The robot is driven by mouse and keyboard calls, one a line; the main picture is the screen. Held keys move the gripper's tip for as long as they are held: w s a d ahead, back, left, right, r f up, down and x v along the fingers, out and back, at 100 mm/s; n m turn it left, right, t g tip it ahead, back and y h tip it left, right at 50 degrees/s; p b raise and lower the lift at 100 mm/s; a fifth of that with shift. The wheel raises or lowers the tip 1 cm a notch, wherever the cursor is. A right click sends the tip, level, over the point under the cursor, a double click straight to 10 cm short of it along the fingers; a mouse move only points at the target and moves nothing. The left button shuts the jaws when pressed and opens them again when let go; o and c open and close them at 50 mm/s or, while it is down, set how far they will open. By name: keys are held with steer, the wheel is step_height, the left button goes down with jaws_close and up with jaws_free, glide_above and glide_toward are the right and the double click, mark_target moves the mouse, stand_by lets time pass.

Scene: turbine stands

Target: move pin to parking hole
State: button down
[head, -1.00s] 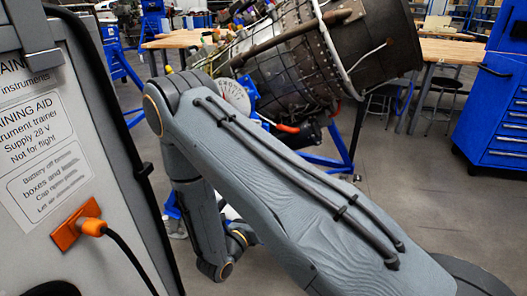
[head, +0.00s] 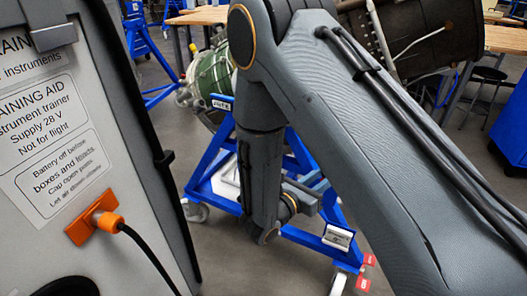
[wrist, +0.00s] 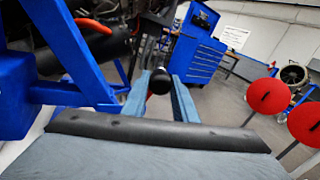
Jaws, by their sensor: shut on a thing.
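In the wrist view my gripper (wrist: 160,92) has its two blue-grey fingers on either side of a pin with a round black knob (wrist: 159,81). It is shut on the pin; the pin's shank is mostly hidden. In the head view a blue turbine stand (head: 212,160) is partly behind my arm, with a white "AFT" label (head: 221,103) at its upper left. A blue frame (wrist: 75,60) also fills the left of the wrist view, close to my gripper. I cannot pick out the parking hole in either view.
A grey instrument trainer box (head: 60,150) with an orange plug (head: 105,222) stands close at left. The engine (head: 430,35) is above the stand.

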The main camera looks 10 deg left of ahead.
steer(key=s+a+r+m+t+y, duration=0.1)
steer(key=s+a+r+y, duration=0.3)
steer(key=a, duration=0.5)
steer(key=s+a+r+t+y, duration=0.2)
steer(key=s+a+r, duration=0.1)
steer(key=a+r, duration=0.5)
steer(key=shift+w+d+f+b, duration=0.1)
steer(key=shift+w+f+b, duration=0.15)
steer(key=shift+w, duration=0.55)
steer(key=shift+w+d+f+b, duration=0.15)
steer(key=shift+w+b, duration=0.1)
steer(key=shift+w, duration=0.5)
steer(key=shift+w+d+f+b, duration=0.1)
steer(key=shift+w+f+b, duration=0.15)
steer(key=shift+w, duration=0.55)
steer(key=shift+w+d, duration=0.15)
steer(key=shift+w, duration=0.5)
steer(key=shift+w+d+b, duration=0.1)
steer(key=shift+w+b, duration=0.2)
steer(key=shift+b, duration=0.05)
steer(key=shift+x, duration=0.85)
steer(key=shift+w+b, duration=0.35)
steer(key=shift+w, duration=0.05)
steer(key=shift+w+d, duration=0.15)
steer(key=shift+w, duration=0.05)
steer(key=shift+w+d, duration=0.1)
steer(key=shift+w, duration=0.25)
steer(key=shift+w+b, duration=0.35)
